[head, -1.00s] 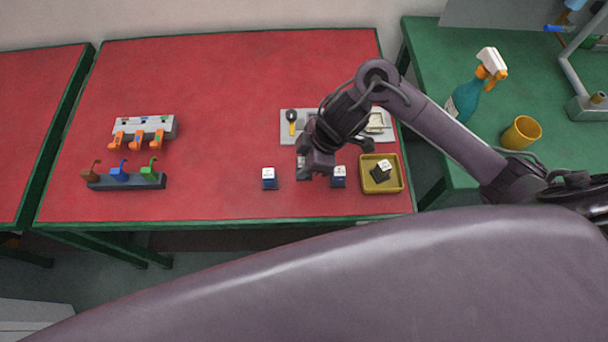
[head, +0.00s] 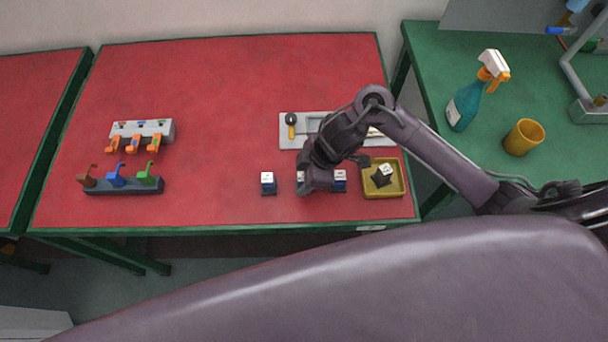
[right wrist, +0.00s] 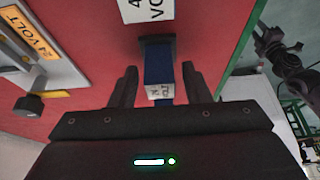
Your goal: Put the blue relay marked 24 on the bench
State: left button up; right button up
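Several small relays with white tops are on the red bench (head: 215,95). A blue relay (head: 267,184) stands at the left of the row and another blue one (head: 340,181) to the right. A further one (head: 300,176) is mostly hidden behind my right gripper (head: 306,190). In the right wrist view a blue relay (right wrist: 158,66) lies between the two spread fingers of my right gripper (right wrist: 160,82), with gaps on both sides. Its small marking is too blurred to read. My left gripper is out of view.
A yellow tray (head: 367,188) holds a dark relay (head: 383,175). Behind my right arm is a grey plate (head: 312,124); a yellow "24 VOLT" label (right wrist: 25,35) shows in the right wrist view. Coloured hooks (head: 120,184) stand left. The bench middle is clear.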

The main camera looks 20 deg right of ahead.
jog(key=shift+d+r, duration=0.15)
jog(key=shift+r, duration=0.35)
jog(key=p+v, duration=0.2)
jog(key=v, duration=0.9)
jog(key=shift+s+d+r+p, duration=0.1)
jog(key=shift+p, duration=0.2)
